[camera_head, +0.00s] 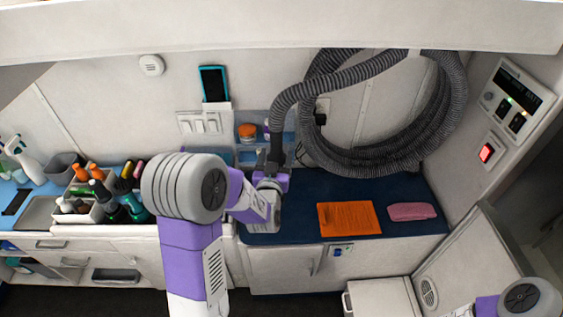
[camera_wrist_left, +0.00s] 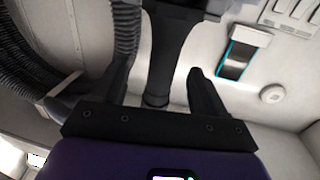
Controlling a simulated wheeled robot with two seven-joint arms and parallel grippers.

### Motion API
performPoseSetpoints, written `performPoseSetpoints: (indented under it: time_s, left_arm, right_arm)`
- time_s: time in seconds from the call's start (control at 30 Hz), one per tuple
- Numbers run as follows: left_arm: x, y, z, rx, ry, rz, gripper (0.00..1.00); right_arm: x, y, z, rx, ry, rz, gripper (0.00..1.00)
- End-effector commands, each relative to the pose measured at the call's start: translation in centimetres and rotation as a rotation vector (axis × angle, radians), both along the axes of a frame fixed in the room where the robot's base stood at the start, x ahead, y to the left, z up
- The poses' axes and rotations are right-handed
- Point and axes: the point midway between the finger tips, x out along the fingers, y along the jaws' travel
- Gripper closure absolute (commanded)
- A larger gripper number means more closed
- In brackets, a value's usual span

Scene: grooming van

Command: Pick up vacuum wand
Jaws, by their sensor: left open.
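The vacuum wand (camera_head: 277,148) is a dark tube at the end of the grey ribbed hose, hanging against the back wall above the blue counter. In the left wrist view the black wand (camera_wrist_left: 172,48) runs down between the two fingers. My left gripper (camera_head: 271,172) is at the wand's lower end in the head view. In the left wrist view my left gripper (camera_wrist_left: 160,78) is open, with one finger on each side of the wand and a visible gap on the right side. My right gripper is out of view; only part of that arm shows at lower right.
The ribbed hose (camera_head: 455,100) loops on the wall. An orange cloth (camera_head: 348,218) and a pink cloth (camera_head: 412,211) lie on the counter (camera_head: 290,226). A caddy of bottles (camera_head: 92,214) stands left of my arm. A wall phone (camera_head: 214,82) hangs above switches.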

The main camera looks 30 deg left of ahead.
Motion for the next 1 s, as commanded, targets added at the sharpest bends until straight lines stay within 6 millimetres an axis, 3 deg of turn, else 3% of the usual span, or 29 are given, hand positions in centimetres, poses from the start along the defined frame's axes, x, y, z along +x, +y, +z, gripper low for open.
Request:
performPoseSetpoints:
  time_s: [0.37,0.63,1.0]
  left_arm:
    - [2.9,1.9,0.1,0.003,-0.002,0.020,0.28]
    - [6.2,3.2,-0.3,0.004,-0.004,0.019,0.28]
    - [6.9,3.5,-0.3,0.001,-0.003,0.018,0.31]
  right_arm:
    - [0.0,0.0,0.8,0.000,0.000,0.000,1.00]
    - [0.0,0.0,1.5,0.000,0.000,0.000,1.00]
    - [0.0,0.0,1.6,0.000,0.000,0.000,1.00]
